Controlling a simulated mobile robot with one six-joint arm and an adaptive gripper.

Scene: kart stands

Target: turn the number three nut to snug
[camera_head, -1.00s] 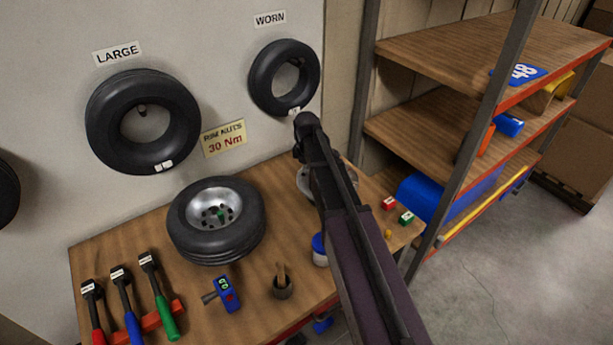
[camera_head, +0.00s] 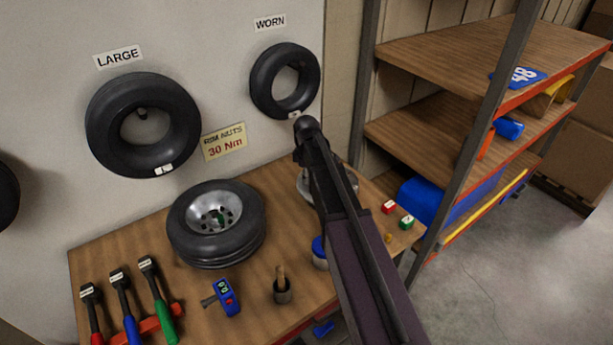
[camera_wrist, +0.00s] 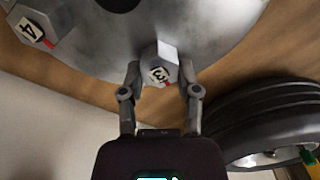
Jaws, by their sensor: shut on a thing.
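The number three nut (camera_wrist: 161,66) is a grey hex nut marked "3" on its face, on a grey round metal piece (camera_wrist: 220,22) in the wrist view. A small red mark shows at the nut's lower right edge. My gripper (camera_wrist: 160,72) has one finger on each side of this nut and is shut on it. Another nut (camera_wrist: 36,24), marked "4", also with a red mark, is at the upper left. In the head view my arm hides the gripper and the nuts; only an edge of the grey round piece (camera_head: 346,188) shows beside the arm.
A tyre on a rim (camera_head: 215,250) lies on the wooden bench (camera_head: 255,275), left of my arm. A sign (camera_head: 224,142) reads "RIM NUTS 30 Nm". Shelves (camera_head: 450,60) stand at right.

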